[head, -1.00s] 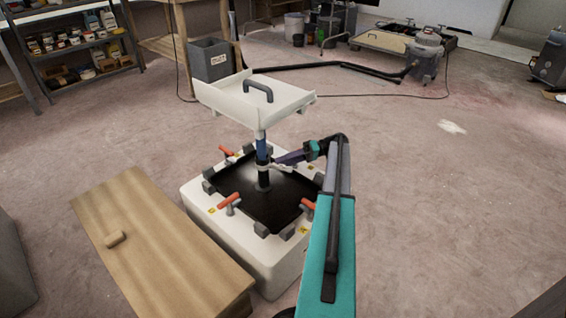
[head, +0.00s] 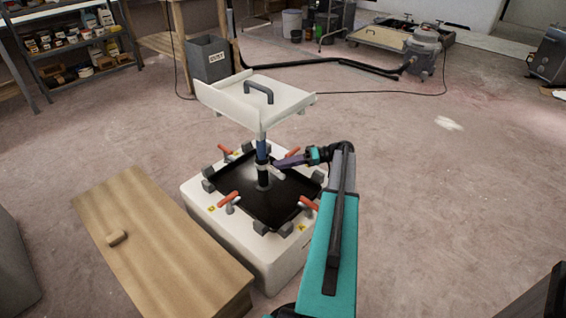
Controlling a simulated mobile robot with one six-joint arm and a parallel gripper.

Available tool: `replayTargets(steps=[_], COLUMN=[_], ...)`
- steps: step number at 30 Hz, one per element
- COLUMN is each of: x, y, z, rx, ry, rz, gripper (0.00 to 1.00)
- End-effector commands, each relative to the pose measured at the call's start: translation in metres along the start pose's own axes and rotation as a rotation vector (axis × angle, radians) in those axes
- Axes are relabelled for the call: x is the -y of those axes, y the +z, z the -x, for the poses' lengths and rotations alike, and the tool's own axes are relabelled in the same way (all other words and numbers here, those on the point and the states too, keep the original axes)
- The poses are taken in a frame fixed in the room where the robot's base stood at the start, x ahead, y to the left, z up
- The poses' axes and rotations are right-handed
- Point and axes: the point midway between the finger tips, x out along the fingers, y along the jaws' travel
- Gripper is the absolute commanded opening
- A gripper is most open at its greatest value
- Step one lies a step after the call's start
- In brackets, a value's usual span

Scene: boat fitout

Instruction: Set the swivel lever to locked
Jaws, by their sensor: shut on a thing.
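A white tray-like seat top (head: 240,98) with a dark handle (head: 258,92) stands on a blue and black post (head: 262,165). The post rises from a black plate (head: 245,205) on a white box base (head: 255,252). A small pale lever (head: 278,172), which looks like the swivel lever, sticks out from the post to the right and slightly toward me. My gripper (head: 280,164) comes in from the right, at the lever, and is shut on it. The fingertips are small and partly merge with the lever, so the exact grip is hard to see.
Several red-handled clamps (head: 229,200) stand around the black plate. A wooden bench or box (head: 160,240) lies at left, close to the base. A grey bin (head: 210,60) stands behind. A dark hose (head: 330,65) crosses the floor at the back. The floor at right is clear.

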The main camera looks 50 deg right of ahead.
Motion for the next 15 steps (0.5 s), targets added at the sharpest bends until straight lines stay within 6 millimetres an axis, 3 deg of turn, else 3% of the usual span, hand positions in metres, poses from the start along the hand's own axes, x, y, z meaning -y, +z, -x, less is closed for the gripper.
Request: replayTargets(steps=[1, 15], x=[0.041, 0.064], y=[0.057, 0.086], z=[-0.003, 0.0], rx=[0.172, 0.171], ry=[-0.149, -0.148], rz=[-0.052, -0.052], gripper=[0.36, 0.36])
